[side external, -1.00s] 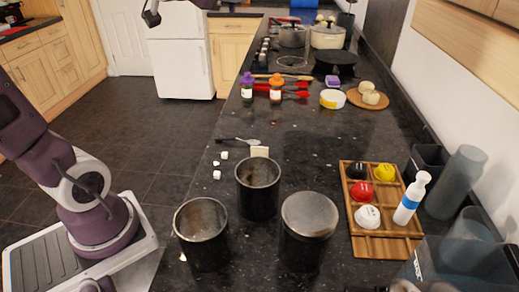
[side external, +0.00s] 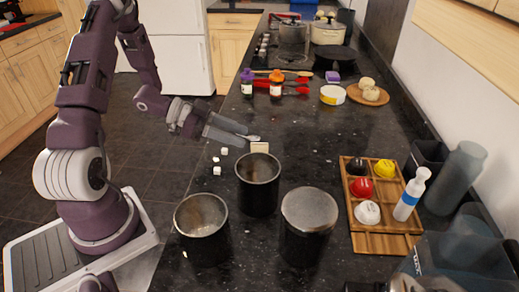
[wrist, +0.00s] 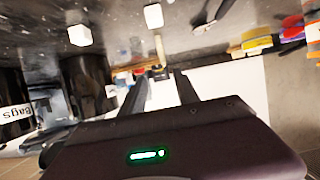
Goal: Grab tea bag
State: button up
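A small cream square that looks like the tea bag (side external: 260,147) lies on the dark counter, just behind the middle open canister (side external: 258,190). My gripper (side external: 238,134) is low over the counter's left edge, pointing right, close to the left of the tea bag and apart from it. In the wrist view my gripper (wrist: 160,88) shows two fingers spread with a gap between them and nothing clearly held. The tea bag cannot be told for sure in the blurred wrist view.
White cubes (side external: 217,171) lie left of the canisters; a spoon (side external: 250,137) lies by the fingers. Another open canister (side external: 203,248) and a lidded one (side external: 309,240) stand in front. A wooden tray (side external: 385,243) is at right.

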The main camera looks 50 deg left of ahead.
aim_at(260, 144)
jog(key=x, duration=0.5)
jog(key=a+f+x, duration=0.1)
jog(key=x, duration=0.1)
jog(key=shift+w+d+f, duration=0.1)
jog(key=shift+w+d, duration=0.15)
jog(key=shift+w, duration=0.15)
grip_shut()
